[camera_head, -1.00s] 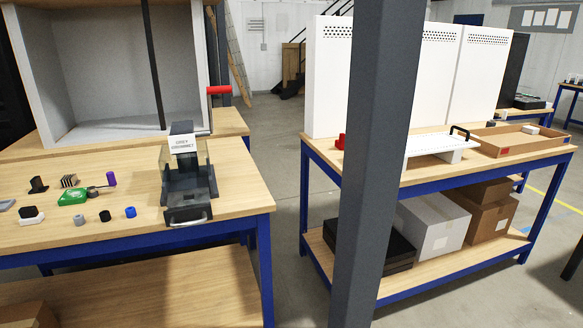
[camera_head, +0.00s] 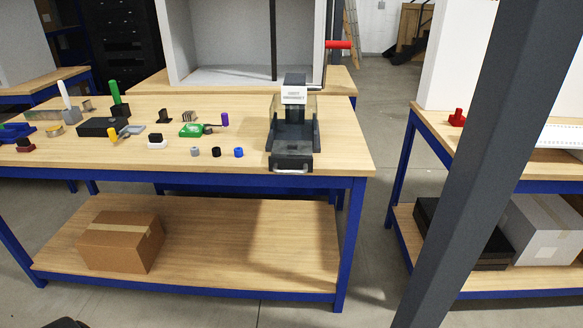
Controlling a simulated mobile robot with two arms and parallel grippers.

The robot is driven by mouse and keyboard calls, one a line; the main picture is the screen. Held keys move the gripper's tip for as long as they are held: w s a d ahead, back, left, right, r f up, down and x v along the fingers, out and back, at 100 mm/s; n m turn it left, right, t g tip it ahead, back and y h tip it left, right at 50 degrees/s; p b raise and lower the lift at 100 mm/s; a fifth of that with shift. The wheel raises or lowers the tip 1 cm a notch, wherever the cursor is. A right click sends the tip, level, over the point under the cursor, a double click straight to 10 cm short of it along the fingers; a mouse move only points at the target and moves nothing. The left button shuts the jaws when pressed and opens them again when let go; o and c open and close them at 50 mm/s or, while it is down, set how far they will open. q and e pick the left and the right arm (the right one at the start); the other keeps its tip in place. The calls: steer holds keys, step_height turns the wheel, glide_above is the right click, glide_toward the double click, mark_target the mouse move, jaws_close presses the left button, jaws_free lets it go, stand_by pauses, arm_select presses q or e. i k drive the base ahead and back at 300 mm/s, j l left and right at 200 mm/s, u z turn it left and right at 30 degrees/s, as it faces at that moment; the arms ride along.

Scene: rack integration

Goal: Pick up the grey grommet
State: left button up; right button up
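The grey grommet (camera_head: 195,152) is a small grey cylinder near the front edge of the left wooden workbench. A black grommet (camera_head: 216,152) and a blue grommet (camera_head: 238,152) stand in a row to its right. Further right is a dark fixture (camera_head: 291,140) with a small white label that seems to read "grey grommet". Neither of my grippers shows in the head view.
The workbench (camera_head: 345,150) holds several tools left of the grommets, including a green tape measure (camera_head: 191,130) and a white-based black item (camera_head: 156,141). A cardboard box (camera_head: 121,240) sits on its lower shelf. A dark post (camera_head: 480,160) crosses the right side. Floor shows between the benches.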

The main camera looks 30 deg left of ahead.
mark_target(194, 151)
steer(key=u, duration=1.7)
